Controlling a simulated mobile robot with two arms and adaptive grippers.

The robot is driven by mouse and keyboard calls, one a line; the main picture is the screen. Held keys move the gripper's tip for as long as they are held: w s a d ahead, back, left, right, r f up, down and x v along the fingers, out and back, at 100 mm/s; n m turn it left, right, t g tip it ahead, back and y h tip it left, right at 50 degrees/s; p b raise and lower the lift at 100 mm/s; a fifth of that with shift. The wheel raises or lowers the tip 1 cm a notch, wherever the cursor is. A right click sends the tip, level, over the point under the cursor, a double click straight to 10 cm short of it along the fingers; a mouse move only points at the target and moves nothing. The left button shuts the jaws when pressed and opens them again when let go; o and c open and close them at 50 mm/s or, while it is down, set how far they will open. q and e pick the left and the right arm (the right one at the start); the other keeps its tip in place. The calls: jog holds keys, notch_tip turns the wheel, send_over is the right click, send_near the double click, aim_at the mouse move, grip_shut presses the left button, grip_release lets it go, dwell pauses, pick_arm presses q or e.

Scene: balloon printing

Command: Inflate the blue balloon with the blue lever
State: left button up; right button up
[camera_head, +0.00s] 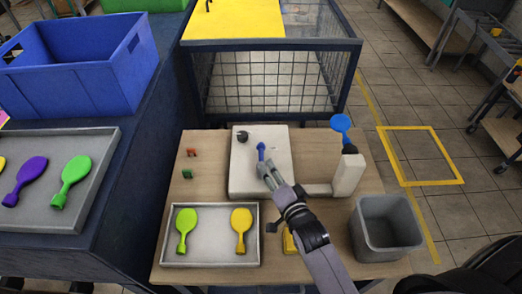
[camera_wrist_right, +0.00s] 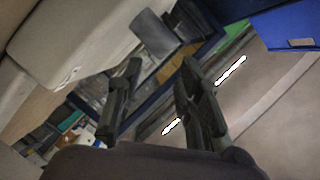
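The blue balloon (camera_head: 341,123) is upright on the nozzle of the white machine's right-hand post (camera_head: 348,175). It looks small and flat. The blue lever (camera_head: 261,151) stands on the flat left part of the machine (camera_head: 240,178). My right gripper (camera_head: 266,168) is right by the lever's near side; I cannot tell whether they touch. In the right wrist view its two dark fingers (camera_wrist_right: 160,68) are apart, with no blue lever visible between them. My left gripper is not in view.
A grey tray (camera_head: 211,261) holds a green and a yellow balloon. A grey bin (camera_head: 386,230) stands at the table's right. A dark knob (camera_head: 242,136) and small red and green pieces are near the lever. A blue crate (camera_head: 70,70) is at left.

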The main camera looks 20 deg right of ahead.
aim_at(261, 151)
jog(key=p+x, duration=0.1)
jog(key=x, duration=0.8)
jog(key=shift+w+f, duration=0.15)
jog(key=shift+w, duration=0.35)
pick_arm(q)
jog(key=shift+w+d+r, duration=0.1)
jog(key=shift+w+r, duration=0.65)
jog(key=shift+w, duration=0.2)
pick_arm(e)
grip_shut()
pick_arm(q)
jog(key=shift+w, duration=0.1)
